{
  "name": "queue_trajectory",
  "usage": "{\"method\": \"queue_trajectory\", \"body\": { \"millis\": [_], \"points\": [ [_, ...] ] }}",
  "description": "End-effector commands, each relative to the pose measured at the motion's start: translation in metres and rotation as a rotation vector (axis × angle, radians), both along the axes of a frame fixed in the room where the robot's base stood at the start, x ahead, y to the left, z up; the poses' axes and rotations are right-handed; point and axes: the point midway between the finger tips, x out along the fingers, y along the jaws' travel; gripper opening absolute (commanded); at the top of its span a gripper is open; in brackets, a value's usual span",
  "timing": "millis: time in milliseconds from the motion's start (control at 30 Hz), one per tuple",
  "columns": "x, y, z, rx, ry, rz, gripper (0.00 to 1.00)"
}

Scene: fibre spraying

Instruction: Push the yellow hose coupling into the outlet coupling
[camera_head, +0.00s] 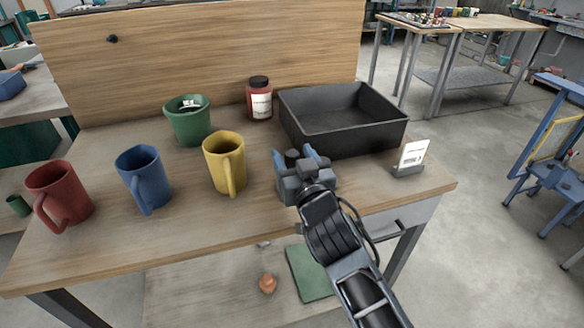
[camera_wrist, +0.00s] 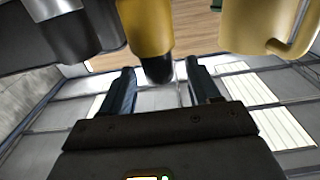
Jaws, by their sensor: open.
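My gripper (camera_head: 296,156) is over the right half of the wooden table, in front of the black tray; its fingers are apart. In the wrist view, a yellow cylindrical piece with a black rounded end (camera_wrist: 147,26), apparently the yellow hose coupling, reaches down from the top edge. Its black end lies between the lines of my two fingers; whether it touches either is unclear. A grey and black cylindrical part (camera_wrist: 72,32) is just left of it, possibly the outlet coupling. In the head view my gripper hides most of this spot, and I cannot make out either coupling.
A yellow mug (camera_head: 222,160) stands close left of my gripper, with blue (camera_head: 143,178) and red (camera_head: 60,193) mugs further left. A green pot (camera_head: 187,122), a red jar (camera_head: 259,104) and the black tray (camera_head: 385,137) stand behind. A white card (camera_head: 413,153) stands right.

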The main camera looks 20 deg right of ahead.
Motion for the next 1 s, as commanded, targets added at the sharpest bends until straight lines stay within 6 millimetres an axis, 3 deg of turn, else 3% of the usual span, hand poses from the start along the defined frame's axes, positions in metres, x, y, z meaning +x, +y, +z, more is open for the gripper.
{"method": "queue_trajectory", "body": {
  "millis": [133,400,1000],
  "points": [
    [0.0125,-0.0016,-0.0005,0.0,0.001,0.001,0.61],
    [0.0142,-0.0019,-0.0013,0.001,0.001,0.0,0.61],
    [0.014,-0.0018,-0.0011,0.001,0.001,0.0,0.04]
  ]
}}
